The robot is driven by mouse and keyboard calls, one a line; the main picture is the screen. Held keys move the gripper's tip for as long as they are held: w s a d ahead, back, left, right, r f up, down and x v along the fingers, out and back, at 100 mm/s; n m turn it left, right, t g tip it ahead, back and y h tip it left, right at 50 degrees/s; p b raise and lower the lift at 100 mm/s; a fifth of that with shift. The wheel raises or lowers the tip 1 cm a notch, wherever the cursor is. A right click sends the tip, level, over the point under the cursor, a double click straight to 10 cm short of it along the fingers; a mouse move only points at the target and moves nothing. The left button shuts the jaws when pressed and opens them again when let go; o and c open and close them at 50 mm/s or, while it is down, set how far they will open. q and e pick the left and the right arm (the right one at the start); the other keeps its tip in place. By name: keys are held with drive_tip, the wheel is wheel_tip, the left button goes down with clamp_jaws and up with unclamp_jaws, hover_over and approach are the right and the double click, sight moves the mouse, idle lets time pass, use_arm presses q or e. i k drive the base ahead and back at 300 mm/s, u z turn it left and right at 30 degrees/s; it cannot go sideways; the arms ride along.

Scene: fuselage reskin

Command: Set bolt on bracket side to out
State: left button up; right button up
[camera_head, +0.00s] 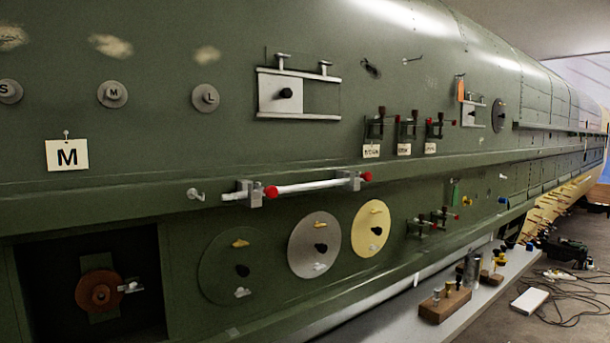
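Neither of my grippers is in view. A pale rod (307,185) lies along the green fuselage ledge, held by two grey bracket blocks, the left one (254,192) and the right one (350,179). A red knob (271,192) shows beside the left block and another (367,176) at the right block. In a dark recess at the lower left, a small silver bolt-like piece (131,287) sits to the right of a brown round disc (99,291). I cannot tell which of these the task calls the bolt, nor its in or out state.
Three discs, green (219,268), grey (304,258) and yellow (361,240), are on the lower fuselage. A framed sliding plate (274,92) is above the ledge. Small clamps (375,128) hang right of it. A wooden block with pegs (445,304) stands on the bench (388,320).

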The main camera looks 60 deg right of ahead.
sight(367, 177)
drive_tip(key=u, duration=0.35)
drive_tip(key=k, duration=0.45)
drive_tip(key=z, duration=1.2)
drive_tip(key=k, duration=0.4)
drive_tip(key=z, duration=0.45)
drive_tip(key=i, duration=0.5)
drive_tip(key=z, duration=0.05)
